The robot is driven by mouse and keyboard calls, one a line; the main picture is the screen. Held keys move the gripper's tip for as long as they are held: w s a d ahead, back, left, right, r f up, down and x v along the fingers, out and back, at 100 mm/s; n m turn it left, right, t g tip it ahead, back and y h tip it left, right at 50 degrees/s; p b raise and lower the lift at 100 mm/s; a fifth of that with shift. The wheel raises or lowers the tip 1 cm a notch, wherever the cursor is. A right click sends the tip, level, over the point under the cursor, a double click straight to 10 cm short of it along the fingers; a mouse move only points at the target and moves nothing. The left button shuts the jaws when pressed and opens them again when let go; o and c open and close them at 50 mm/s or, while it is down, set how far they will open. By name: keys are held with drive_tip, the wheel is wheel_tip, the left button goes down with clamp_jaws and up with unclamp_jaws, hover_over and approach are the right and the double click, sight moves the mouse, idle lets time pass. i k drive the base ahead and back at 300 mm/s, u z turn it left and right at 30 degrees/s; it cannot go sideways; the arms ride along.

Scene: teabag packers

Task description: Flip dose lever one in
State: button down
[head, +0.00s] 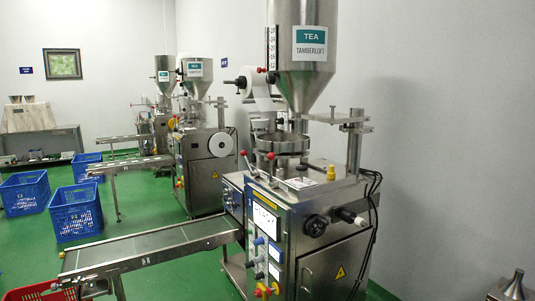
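The nearest teabag packer (320,205) stands right of centre, a steel cabinet under a large hopper (303,50) labelled TEA TAMBERLOFT. Two levers with red ball knobs rise from its left top edge: a left lever (244,155) and a right lever (270,157). Both lean to the left. I cannot read any number on them, so I cannot tell which is dose lever one.
A sloping conveyor (150,247) juts left from the near packer. Similar packers (205,150) stand behind. Blue crates (76,212) and a red crate (40,290) are on the left. A steel cone (515,285) is bottom right. Green floor is open between conveyor and crates.

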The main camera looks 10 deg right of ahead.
sight(271, 156)
drive_tip(key=u, duration=0.8)
drive_tip(key=i, duration=1.15)
drive_tip(key=u, duration=0.45)
